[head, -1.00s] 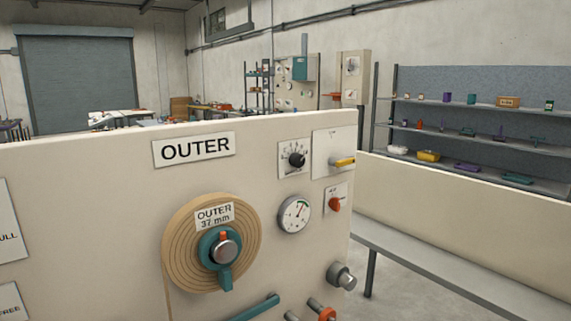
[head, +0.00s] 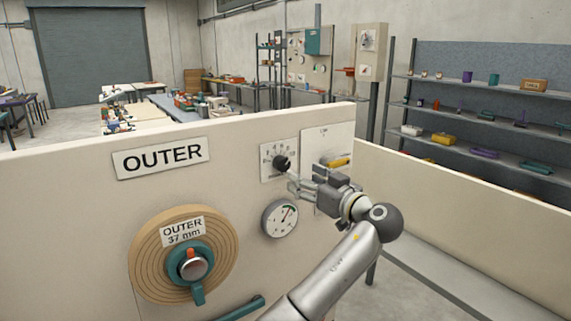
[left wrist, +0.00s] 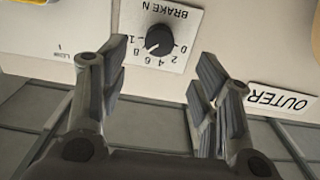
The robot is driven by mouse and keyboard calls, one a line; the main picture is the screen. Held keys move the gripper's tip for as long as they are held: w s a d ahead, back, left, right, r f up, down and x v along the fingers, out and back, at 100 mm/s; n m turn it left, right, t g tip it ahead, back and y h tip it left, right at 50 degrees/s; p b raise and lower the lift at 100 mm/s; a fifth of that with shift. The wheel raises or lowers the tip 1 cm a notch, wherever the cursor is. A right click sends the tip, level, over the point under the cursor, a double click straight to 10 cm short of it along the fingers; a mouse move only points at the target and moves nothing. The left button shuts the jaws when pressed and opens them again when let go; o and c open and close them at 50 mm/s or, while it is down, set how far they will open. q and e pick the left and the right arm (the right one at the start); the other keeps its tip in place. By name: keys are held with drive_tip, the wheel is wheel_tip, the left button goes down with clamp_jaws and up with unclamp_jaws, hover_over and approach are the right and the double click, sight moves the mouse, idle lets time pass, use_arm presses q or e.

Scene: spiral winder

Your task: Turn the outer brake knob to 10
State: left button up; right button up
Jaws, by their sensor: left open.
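The outer brake knob (head: 281,162) is a small black dial on a white scale plate, upper right on the OUTER panel. The left wrist view shows the knob (left wrist: 159,40) upside down, with BRAKE N and numbers from 0 to 10 around it. I cannot make out exactly which number it points to. My left gripper (head: 294,186) is at the panel, just below and right of the knob in the head view. In the wrist view its fingers (left wrist: 161,65) are spread, with the knob between and beyond them, apparently not touched. My right gripper is out of view.
A round gauge (head: 280,218) is below the knob. A wooden spool (head: 145,250) with a teal clamp (head: 198,293) is lower left. Shelves (head: 470,133) stand behind at right.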

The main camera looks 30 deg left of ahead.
sight(285, 167)
use_arm(q)
drive_tip(key=p+x, duration=0.2)
drive_tip(key=x, duration=0.3)
drive_tip(key=shift+a+r, duration=0.2)
drive_tip(key=shift+a, duration=0.05)
drive_tip(key=p+x, duration=0.1)
drive_tip(key=x, duration=0.2)
drive_tip(key=shift+w+a+f, duration=0.15)
drive_tip(key=shift+w+a+f+p, duration=0.15)
drive_tip(key=shift+w+a+p, duration=0.05)
drive_tip(key=shift+a+p, duration=0.15)
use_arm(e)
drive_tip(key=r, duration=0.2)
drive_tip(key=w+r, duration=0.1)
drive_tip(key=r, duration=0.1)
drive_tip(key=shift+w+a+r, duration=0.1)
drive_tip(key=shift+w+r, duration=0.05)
use_arm(q)
drive_tip(key=shift+c, duration=0.2)
drive_tip(key=c, duration=1)
